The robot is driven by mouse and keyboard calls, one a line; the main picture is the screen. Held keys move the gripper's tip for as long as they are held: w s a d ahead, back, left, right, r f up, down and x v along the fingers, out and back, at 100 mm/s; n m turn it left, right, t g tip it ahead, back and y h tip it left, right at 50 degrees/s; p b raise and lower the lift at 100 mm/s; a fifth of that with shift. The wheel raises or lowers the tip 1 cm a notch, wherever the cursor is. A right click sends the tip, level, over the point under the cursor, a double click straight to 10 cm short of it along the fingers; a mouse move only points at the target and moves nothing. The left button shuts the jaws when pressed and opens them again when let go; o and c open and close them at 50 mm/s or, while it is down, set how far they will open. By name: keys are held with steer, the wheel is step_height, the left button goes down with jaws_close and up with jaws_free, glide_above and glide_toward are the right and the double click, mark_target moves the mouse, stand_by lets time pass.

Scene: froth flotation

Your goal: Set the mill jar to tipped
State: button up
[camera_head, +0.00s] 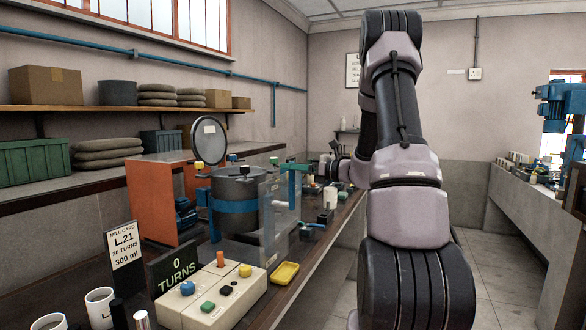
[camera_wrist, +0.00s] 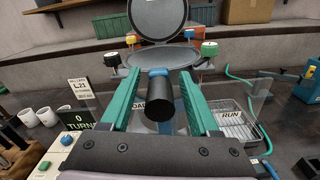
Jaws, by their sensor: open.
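The mill jar (camera_head: 236,190) is a dark grey drum with a blue band, standing upright in its frame on the bench. A round lid (camera_head: 209,140) stands raised behind it; it also shows at the top of the wrist view (camera_wrist: 157,18). In the wrist view, my gripper (camera_wrist: 158,74) has its two green fingers apart, one on each side of a black cylindrical handle (camera_wrist: 159,97) in front of the jar. Gaps show between handle and fingers. A partly hidden "LOAD" label and a "RUN" label (camera_wrist: 231,116) lie behind the fingers.
A clear panel (camera_head: 278,205) stands beside the jar. An orange housing (camera_head: 155,200) stands left.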

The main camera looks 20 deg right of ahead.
jaws_close()
stand_by(1.4)
